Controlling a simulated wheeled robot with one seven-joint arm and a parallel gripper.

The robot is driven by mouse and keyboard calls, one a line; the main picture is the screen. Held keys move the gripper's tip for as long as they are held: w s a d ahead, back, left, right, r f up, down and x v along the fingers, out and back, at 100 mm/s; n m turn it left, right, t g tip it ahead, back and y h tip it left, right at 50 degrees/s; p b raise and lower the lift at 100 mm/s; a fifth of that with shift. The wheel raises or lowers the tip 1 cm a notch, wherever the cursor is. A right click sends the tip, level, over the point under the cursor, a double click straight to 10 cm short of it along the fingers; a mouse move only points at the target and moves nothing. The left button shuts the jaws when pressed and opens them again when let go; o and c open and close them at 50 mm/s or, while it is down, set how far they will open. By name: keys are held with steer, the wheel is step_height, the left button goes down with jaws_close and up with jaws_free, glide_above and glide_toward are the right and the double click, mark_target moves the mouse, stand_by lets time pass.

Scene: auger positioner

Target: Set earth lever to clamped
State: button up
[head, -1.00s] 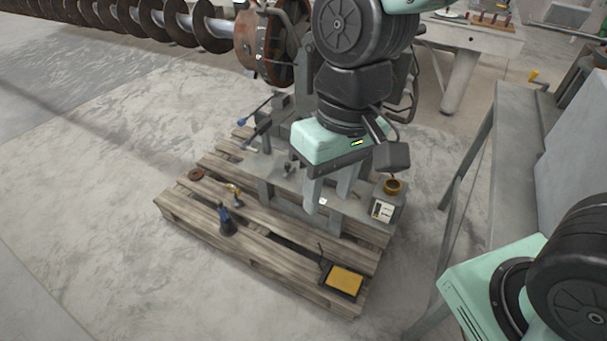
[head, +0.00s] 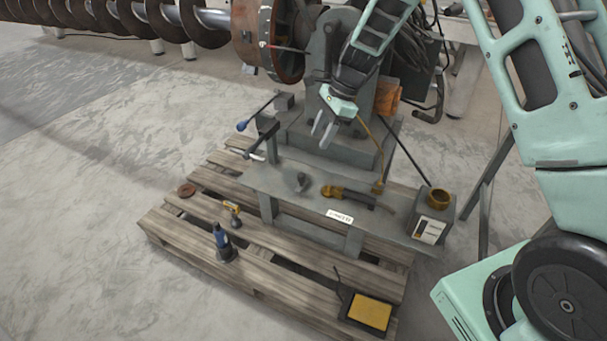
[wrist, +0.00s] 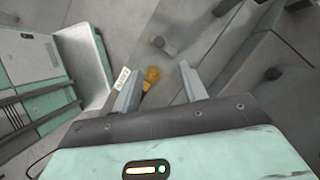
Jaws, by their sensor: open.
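No part is legibly marked as the earth lever, so I cannot tell for certain which one it is. A lever with a blue knob (head: 242,126) slants out left of the grey positioner stand (head: 300,125) in the head view. Below it is a grey lever (head: 262,142) with a pale end. A thin red-tipped rod (head: 285,48) lies by the rusty round plate (head: 245,40). My gripper (head: 322,132) is open and empty, in front of the stand, right of these levers. In the wrist view its fingers (wrist: 158,88) are spread, touching nothing visible.
A grey bench (head: 290,206) carries a yellow-and-black torch (head: 347,194), a small knob (head: 301,181), a white label (head: 340,216) and a box (head: 432,217). It stands on a wooden pallet (head: 265,270) with loose tools. Open floor lies left.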

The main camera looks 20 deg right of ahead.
mark_target(302, 175)
steer(key=b+x, duration=0.1)
steer(key=x, duration=1.2)
steer(key=shift+a, duration=0.1)
steer(key=shift+s, duration=0.1)
jaws_close()
